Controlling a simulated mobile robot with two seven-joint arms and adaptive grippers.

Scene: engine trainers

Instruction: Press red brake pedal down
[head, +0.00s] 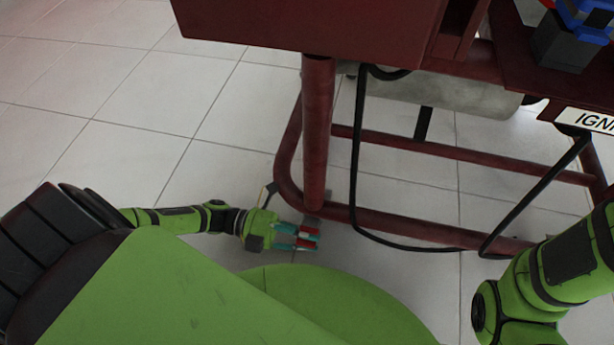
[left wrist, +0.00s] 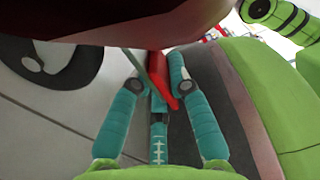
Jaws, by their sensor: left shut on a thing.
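The red brake pedal (left wrist: 171,101) shows in the left wrist view between the teal fingers of my left gripper (left wrist: 160,98). The gripper is shut on it. In the head view my left gripper (head: 306,237) is low near the floor, beside the foot of the dark red stand, with a small red part of the pedal (head: 313,231) at its fingertips. How far the pedal is pressed cannot be told. My right arm is at the lower right of the head view, but its gripper is out of view.
The dark red engine stand (head: 318,130) has an upright post and floor-level tubes close to my left gripper. A black cable (head: 355,165) hangs in a loop to the right. An ignition label (head: 590,121) is at the right edge. Tiled floor (head: 130,100) is clear at the left.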

